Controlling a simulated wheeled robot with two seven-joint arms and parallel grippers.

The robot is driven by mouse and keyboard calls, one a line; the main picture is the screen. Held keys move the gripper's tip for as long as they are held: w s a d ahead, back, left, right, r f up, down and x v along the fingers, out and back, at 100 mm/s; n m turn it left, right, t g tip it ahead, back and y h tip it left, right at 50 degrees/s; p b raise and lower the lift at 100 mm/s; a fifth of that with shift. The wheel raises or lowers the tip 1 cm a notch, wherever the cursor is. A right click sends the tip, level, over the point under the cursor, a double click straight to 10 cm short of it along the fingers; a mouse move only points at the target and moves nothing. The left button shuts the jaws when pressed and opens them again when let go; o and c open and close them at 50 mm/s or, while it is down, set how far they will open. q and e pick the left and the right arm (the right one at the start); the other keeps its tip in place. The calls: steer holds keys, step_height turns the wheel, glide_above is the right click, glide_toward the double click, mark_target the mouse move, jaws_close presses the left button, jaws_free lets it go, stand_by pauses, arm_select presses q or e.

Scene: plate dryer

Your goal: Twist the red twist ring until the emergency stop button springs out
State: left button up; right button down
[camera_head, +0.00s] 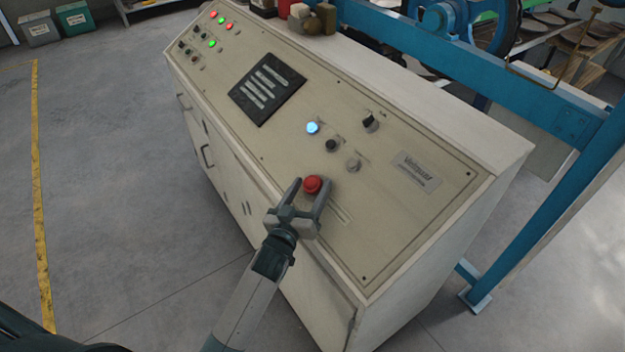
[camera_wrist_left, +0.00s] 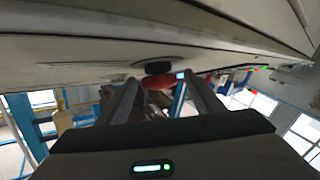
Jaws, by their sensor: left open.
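The red emergency stop button (camera_head: 312,184) with its twist ring sits on the sloped cream panel of the control cabinet (camera_head: 440,215). My left gripper (camera_head: 312,184) is open, with one finger on each side of the red button. In the left wrist view the red button (camera_wrist_left: 158,82) shows between and beyond the two fingers, below a dark round base (camera_wrist_left: 158,68). I cannot tell whether the fingers touch it. The ring and the button's cap cannot be told apart here. My right gripper is not in view.
A lit blue button (camera_head: 312,128), a black knob (camera_head: 331,145), a grey knob (camera_head: 353,166) and a black selector (camera_head: 371,122) are close by on the panel. A dark screen (camera_head: 266,88) is further left. A blue steel frame (camera_head: 560,200) stands behind on the right.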

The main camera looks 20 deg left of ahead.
arm_select(q)
steer(key=shift+w, duration=0.9)
steer(key=c, duration=1.1)
steer(key=shift+m+h, duration=0.3)
steer(key=shift+h, duration=0.2)
